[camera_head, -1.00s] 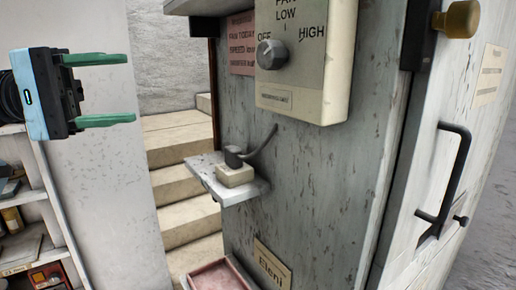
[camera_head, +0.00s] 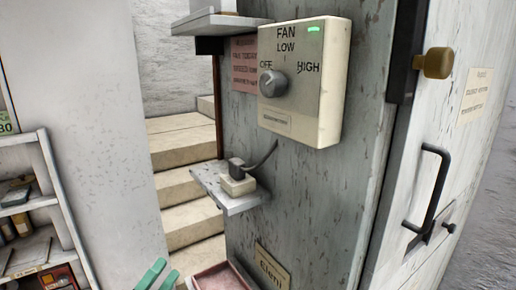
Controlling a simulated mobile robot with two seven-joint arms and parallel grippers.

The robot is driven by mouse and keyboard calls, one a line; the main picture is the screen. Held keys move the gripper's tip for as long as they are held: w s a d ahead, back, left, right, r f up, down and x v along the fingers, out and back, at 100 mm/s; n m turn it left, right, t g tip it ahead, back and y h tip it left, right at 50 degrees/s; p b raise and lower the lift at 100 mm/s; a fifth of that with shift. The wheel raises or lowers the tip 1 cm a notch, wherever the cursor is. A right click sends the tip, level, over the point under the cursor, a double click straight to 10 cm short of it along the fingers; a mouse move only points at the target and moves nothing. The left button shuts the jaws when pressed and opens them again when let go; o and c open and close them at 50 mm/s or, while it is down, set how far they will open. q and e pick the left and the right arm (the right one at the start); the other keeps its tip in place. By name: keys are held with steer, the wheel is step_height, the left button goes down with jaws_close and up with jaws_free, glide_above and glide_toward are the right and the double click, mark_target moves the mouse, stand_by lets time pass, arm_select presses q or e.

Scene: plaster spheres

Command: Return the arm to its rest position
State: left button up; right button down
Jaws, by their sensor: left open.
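My left gripper (camera_head: 160,276) shows only by its green fingertips at the bottom edge, left of the middle. The fingers are apart and nothing shows between them. The rest of that arm is out of the frame. The gripper appears just left of a reddish tray (camera_head: 215,277) and well below the cream fan control box (camera_head: 331,85). The box has a grey knob (camera_head: 273,84), OFF, LOW and HIGH marks, and a lit green lamp (camera_head: 314,29). The knob's exact setting is hard to read. My right gripper is not in view.
A small shelf (camera_head: 240,203) with a plug-like block (camera_head: 238,184) juts from the grey panel. A black handle (camera_head: 431,190) and a brass knob (camera_head: 437,63) stick out at right. Loaded shelves (camera_head: 47,200) stand at left. Stone steps (camera_head: 187,188) lie behind.

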arm_select(q)
steer(key=s+a+f+n+g+y+p, duration=0.1)
steer(key=s+f+n+g+y, duration=0.25)
steer(key=s+f+n, duration=0.6)
steer(key=s+a+f+n+g+y, duration=0.15)
steer(key=s+f+n+y, duration=0.4)
steer(key=f, duration=0.65)
steer(key=s+d+f+n+g, duration=0.1)
steer(key=s+f+n+g, duration=0.2)
steer(key=s, duration=0.6)
steer(key=s+d+f+n+g+p, duration=0.1)
steer(key=s+f+n+g, duration=0.2)
steer(key=s+f+n, duration=0.2)
steer(key=s+f, duration=0.1)
steer(key=s, duration=0.2)
steer(key=shift+s+f, duration=0.35)
steer(key=shift+s, duration=0.05)
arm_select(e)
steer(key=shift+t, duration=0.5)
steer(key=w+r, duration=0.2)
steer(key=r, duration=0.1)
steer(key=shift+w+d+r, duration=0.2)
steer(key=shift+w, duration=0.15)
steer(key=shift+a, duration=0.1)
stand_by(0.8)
